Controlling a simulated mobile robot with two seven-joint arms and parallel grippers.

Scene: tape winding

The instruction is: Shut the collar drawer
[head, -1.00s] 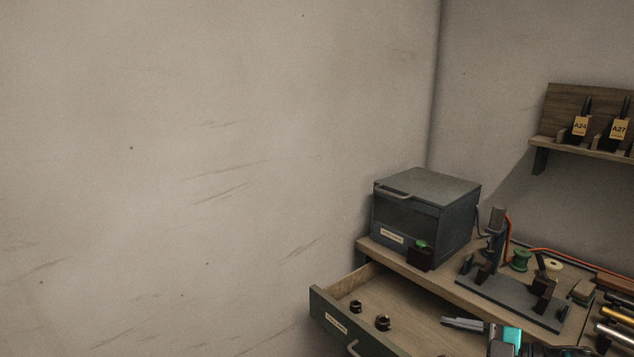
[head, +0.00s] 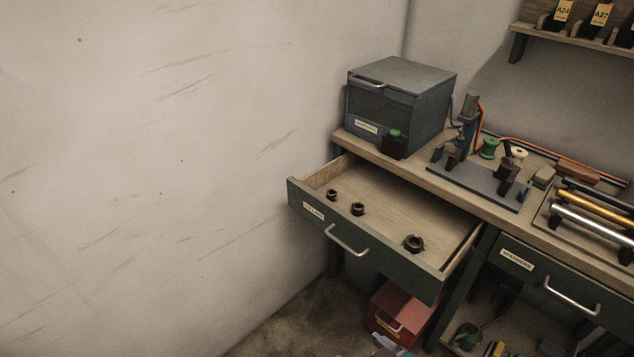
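The collar drawer (head: 385,248) is pulled well out from under the bench's left part. It has a dark green front with a small label and a metal handle (head: 347,241). Three dark collars lie inside: one near the left side (head: 332,195), one beside it (head: 357,209) and a larger one near the front right (head: 414,243). The tip of a gripper (head: 383,342), seemingly my right one, shows at the bottom edge, below and apart from the drawer. Most of it is cut off, so its opening is unclear. My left gripper is out of view.
A grey box (head: 405,85) and a dark fixture (head: 480,185) stand on the bench above. The spanners drawer (head: 545,270) is shut at the right. A red box (head: 392,312) sits beneath the collar drawer. Floor left of it is clear.

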